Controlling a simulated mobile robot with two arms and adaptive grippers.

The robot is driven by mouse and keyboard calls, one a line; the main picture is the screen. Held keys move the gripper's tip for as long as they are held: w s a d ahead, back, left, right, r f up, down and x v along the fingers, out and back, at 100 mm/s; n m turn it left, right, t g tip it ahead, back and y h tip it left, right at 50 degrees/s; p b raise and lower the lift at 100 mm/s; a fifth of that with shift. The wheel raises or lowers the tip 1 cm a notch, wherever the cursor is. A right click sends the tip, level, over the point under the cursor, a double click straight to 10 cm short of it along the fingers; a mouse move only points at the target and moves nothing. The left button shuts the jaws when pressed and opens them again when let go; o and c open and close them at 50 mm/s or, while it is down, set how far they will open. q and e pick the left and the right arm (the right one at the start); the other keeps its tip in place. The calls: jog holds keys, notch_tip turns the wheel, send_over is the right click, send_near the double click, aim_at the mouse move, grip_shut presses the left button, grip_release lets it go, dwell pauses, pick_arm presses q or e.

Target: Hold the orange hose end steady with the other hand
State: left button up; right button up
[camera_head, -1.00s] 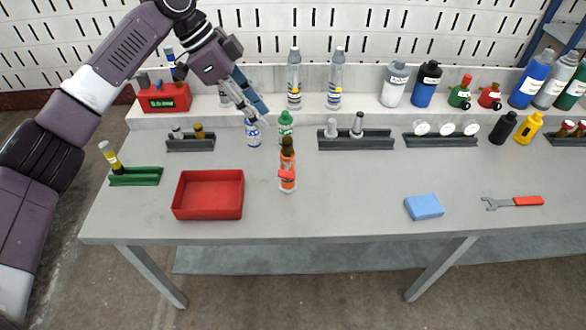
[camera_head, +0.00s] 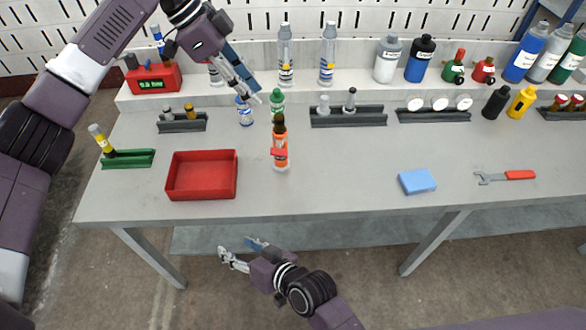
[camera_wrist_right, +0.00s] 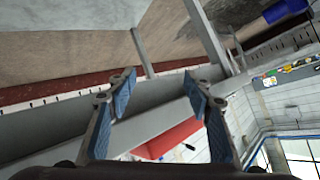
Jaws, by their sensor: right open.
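No orange hose end can be made out. The only clearly orange item is an upright bottle (camera_head: 280,157) with a dark top and red band, standing mid-table. My left gripper (camera_head: 256,96) is over the back of the table, just above a small blue-and-white bottle (camera_head: 245,114). Its fingers are seen from the side, and whether they are apart is unclear. My right gripper (camera_head: 243,249) is low in front of the table edge, below the orange bottle in the picture. In the right wrist view it is open (camera_wrist_right: 160,80), with nothing between its blue-padded fingers.
A red tray (camera_head: 203,196) lies left of the orange bottle. A green-capped bottle (camera_head: 277,101) stands just behind it. A blue block (camera_head: 417,181) and a wrench (camera_head: 506,176) lie to the right. Racks and bottles line the back. The front centre is clear.

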notch_tip(320, 180, up, 11)
jog(key=a+t+y, duration=0.1)
jog(key=a+y, duration=0.1)
jog(key=a, duration=0.1)
jog(key=t+h, duration=0.4)
jog(key=h, duration=0.1)
send_near(284, 160)
jog(key=shift+n, duration=0.3)
jog(key=x, duration=0.4)
jog(key=shift+w+a, duration=0.15)
jog(key=shift+a, duration=0.1)
jog(key=shift+w, duration=0.3)
jog(key=shift+f+x, duration=0.2)
jog(key=shift+x, duration=3.35)
jog(key=shift+s, duration=0.1)
jog(key=shift+c, duration=0.4)
